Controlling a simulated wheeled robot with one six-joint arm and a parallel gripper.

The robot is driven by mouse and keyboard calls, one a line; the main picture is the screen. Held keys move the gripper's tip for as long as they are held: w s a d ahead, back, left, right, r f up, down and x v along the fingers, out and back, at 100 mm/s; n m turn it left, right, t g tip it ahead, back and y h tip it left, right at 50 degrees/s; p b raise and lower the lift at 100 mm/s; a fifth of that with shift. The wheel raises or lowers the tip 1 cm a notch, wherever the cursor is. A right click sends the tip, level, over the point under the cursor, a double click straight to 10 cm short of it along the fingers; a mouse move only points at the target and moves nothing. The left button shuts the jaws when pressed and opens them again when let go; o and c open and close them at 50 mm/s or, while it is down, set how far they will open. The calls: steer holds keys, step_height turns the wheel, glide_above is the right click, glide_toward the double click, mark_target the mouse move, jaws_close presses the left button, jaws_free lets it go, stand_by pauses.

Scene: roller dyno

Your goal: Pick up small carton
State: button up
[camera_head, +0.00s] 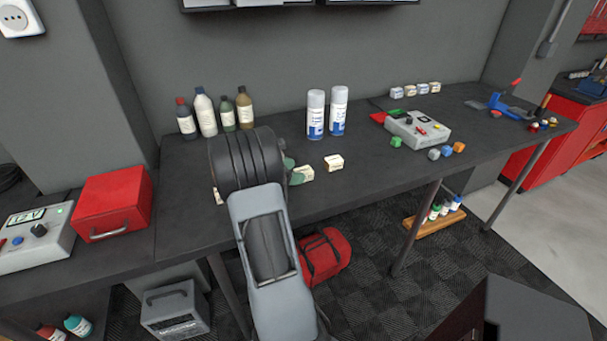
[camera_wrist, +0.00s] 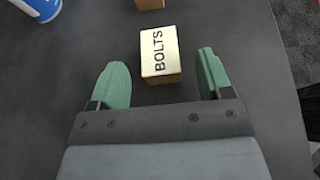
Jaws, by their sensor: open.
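A small cream carton labelled BOLTS (camera_wrist: 160,56) lies on the dark bench in the wrist view. My gripper (camera_wrist: 161,68) is open, its green fingertips on either side of the carton with a gap on both sides. In the head view the carton (camera_head: 305,174) is partly hidden by the gripper (camera_head: 292,170) and arm. A second small carton (camera_head: 334,162) stands a little beyond to the right; its lower edge shows in the wrist view (camera_wrist: 150,4). A sliver of a pale carton (camera_head: 218,196) shows left of my arm.
Two spray cans (camera_head: 316,114) stand behind the cartons, and several bottles (camera_head: 205,113) stand at the back left. A grey control box (camera_head: 418,130) with coloured cubes sits to the right. The bench's front edge is close to the gripper.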

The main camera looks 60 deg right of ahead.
steer(key=shift+s+d+f, duration=0.25)
steer(key=shift+s+d, duration=0.1)
steer(key=shift+d, duration=0.2)
steer(key=c, duration=1.1)
